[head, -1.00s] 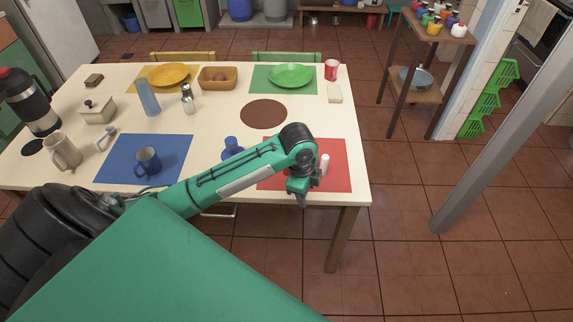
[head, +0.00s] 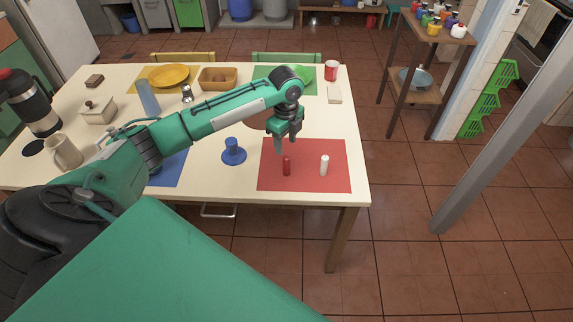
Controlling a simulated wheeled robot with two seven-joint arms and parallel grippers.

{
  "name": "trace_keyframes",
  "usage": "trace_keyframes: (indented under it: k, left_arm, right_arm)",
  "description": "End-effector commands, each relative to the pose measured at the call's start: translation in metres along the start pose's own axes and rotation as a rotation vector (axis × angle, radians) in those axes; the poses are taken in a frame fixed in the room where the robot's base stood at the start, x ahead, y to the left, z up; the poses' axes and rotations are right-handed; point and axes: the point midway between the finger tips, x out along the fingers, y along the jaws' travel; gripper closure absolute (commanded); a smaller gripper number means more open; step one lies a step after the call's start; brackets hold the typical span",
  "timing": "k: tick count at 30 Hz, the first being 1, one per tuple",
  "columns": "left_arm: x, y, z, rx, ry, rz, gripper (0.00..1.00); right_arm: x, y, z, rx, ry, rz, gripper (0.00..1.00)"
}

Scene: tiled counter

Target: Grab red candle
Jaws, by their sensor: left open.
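The red candle (head: 287,166) stands upright on the left half of the red placemat (head: 306,182). A white candle (head: 324,165) stands upright to its right on the same mat. My left gripper (head: 285,146) is open and empty, pointing down. In the picture its fingertips are just above the top of the red candle; I cannot tell the exact gap in depth. My right gripper is not in view.
A blue candle holder (head: 233,152) stands left of the red mat. A red can (head: 331,70) and a small pale block (head: 334,94) are at the back right. My left arm hides the blue mug and part of the green plate (head: 301,74).

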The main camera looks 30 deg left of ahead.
Motion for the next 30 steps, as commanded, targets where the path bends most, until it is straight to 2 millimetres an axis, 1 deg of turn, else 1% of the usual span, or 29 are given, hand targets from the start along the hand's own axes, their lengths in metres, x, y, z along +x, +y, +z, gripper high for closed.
trace_keyframes:
  k: [3,7,10,13,15,18,21,26,29,30]
  left_arm:
    - [0.014,0.0,0.0,-0.001,0.0,0.001,0.53]
    - [0.022,0.0,-0.001,0.0,0.0,0.0,0.53]
    - [0.032,0.0,-0.002,0.0,0.001,0.001,0.53]
    - [0.047,0.001,-0.003,0.0,0.001,0.002,0.53]
    - [0.058,0.0,-0.003,-0.001,0.001,0.001,0.53]
    - [0.068,0.001,-0.003,-0.001,-0.001,0.0,0.53]
    - [0.072,0.0,-0.002,0.0,-0.001,-0.001,0.53]
    - [0.072,0.0,-0.002,0.0,-0.001,-0.002,0.53]
    - [0.072,0.0,-0.002,0.0,-0.001,-0.002,0.71]
    - [0.072,0.0,-0.002,0.0,-0.001,-0.002,0.79]
  right_arm:
    - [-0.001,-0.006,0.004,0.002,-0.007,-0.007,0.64]
    - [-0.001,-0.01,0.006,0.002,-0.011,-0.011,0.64]
    - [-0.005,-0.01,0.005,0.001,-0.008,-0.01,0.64]
    - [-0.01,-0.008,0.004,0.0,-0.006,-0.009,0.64]
    - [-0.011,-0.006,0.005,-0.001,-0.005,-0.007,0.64]
    - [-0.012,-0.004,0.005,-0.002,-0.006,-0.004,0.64]
    - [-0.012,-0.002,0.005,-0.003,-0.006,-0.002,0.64]
    - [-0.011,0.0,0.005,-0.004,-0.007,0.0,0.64]
    - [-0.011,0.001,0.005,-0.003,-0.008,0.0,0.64]
    - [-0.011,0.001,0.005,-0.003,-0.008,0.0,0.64]
